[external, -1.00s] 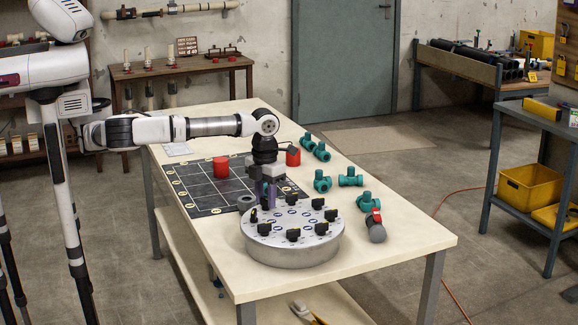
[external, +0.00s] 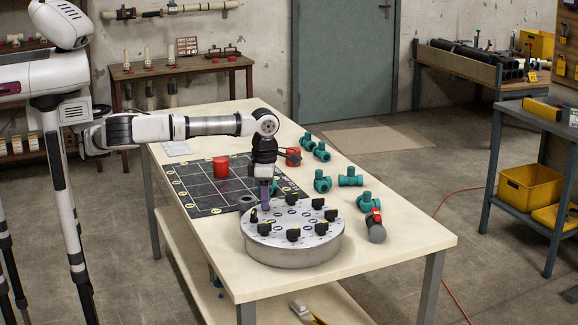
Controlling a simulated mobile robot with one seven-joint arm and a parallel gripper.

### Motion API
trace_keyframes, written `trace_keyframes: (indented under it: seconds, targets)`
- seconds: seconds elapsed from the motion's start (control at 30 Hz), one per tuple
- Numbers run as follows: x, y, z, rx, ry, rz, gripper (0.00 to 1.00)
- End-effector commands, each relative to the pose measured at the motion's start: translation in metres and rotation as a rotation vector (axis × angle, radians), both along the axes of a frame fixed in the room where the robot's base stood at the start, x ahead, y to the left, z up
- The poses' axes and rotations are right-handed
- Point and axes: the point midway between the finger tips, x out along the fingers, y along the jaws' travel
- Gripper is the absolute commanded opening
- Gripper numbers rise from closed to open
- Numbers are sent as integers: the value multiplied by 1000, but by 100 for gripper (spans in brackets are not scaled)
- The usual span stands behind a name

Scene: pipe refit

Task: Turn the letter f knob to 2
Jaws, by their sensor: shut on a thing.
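A round grey panel (external: 293,258) stands on the table, with several black knobs around its top, such as the front one (external: 292,235). My gripper (external: 265,200) points down at the back left part of the panel. It is shut on a knob there, which its fingers mostly hide. The letters and numbers beside the knobs are too small to read, so I cannot tell which knob is f or where its pointer stands.
A dark grid mat (external: 205,196) with a red cylinder (external: 221,167) lies behind the panel. Several green pipe fittings (external: 350,177) and a red-handled grey valve (external: 376,228) lie to the right. The table front (external: 400,255) is bare.

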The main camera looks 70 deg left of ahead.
Motion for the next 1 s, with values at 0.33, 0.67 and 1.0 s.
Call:
trace_keyframes:
  seconds: [0.33, 0.67, 1.0]
  targets:
    - [0, 0, 0, 0, 1, -75, 11]
    - [0, 0, 0, 0, 1, -78, 11]
    - [0, 0, 0, 0, 1, -76, 55]
